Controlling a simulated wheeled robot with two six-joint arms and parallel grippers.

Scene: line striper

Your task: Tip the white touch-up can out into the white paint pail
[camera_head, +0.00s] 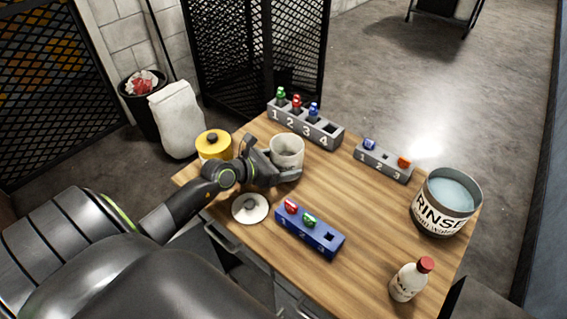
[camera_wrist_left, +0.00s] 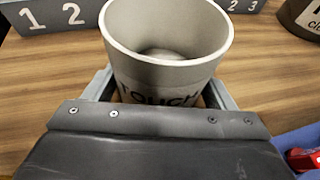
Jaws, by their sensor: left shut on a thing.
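The white touch-up can (camera_head: 287,150) stands upright near the back left of the wooden table, with its lid off. My left gripper (camera_head: 285,171) is shut around it. In the left wrist view the can (camera_wrist_left: 167,60) sits between the jaws with its open mouth up and part of the word "TOUCH" showing. I see a grey-white surface low inside it. A round white lid (camera_head: 250,208) with a knob lies on the table in front of my left gripper. I cannot make out a white paint pail in either view. My right gripper is not in view.
A yellow lidded can (camera_head: 214,145) stands behind my left wrist. Grey numbered racks (camera_head: 305,126) (camera_head: 384,161) hold small coloured pieces, as does a blue rack (camera_head: 310,231). A rinse bucket (camera_head: 444,200) and a red-capped bottle (camera_head: 410,280) stand right. The table's middle is clear.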

